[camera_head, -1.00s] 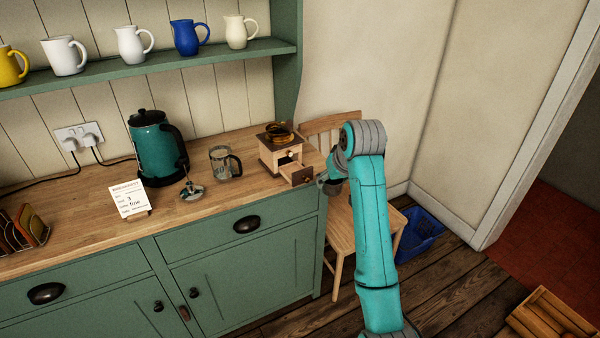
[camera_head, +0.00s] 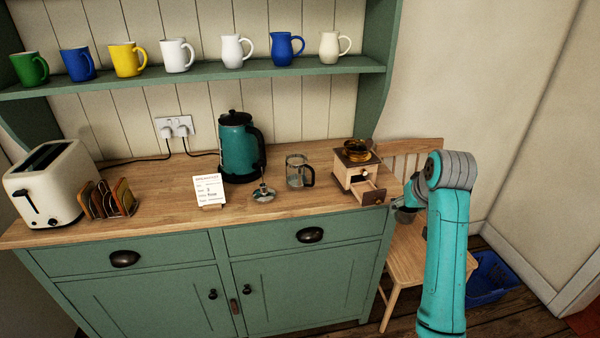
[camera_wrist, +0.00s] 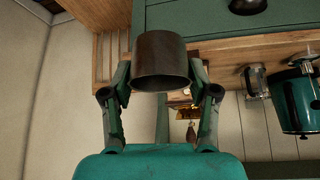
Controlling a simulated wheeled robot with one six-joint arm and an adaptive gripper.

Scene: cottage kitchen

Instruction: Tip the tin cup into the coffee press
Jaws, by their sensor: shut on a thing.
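The tin cup (camera_wrist: 162,58) is a dark, dull metal cylinder in the wrist view. My gripper (camera_wrist: 160,78) is shut on it, one finger on each side. What is inside the cup is hidden. In the head view my gripper (camera_head: 407,200) is just right of the counter's right end, and the cup is mostly hidden there. The coffee press (camera_head: 298,172), a glass beaker with a dark handle, stands open on the counter, left of my gripper. Its plunger lid (camera_head: 263,193) lies on the counter to its left. The press also shows in the wrist view (camera_wrist: 256,82).
A coffee grinder (camera_head: 354,175) with its drawer open stands between the press and my gripper. A teal kettle (camera_head: 237,147) is behind the plunger. A card (camera_head: 208,190), toast rack (camera_head: 108,200) and toaster (camera_head: 48,183) are further left. A chair (camera_head: 415,250) stands right of the counter.

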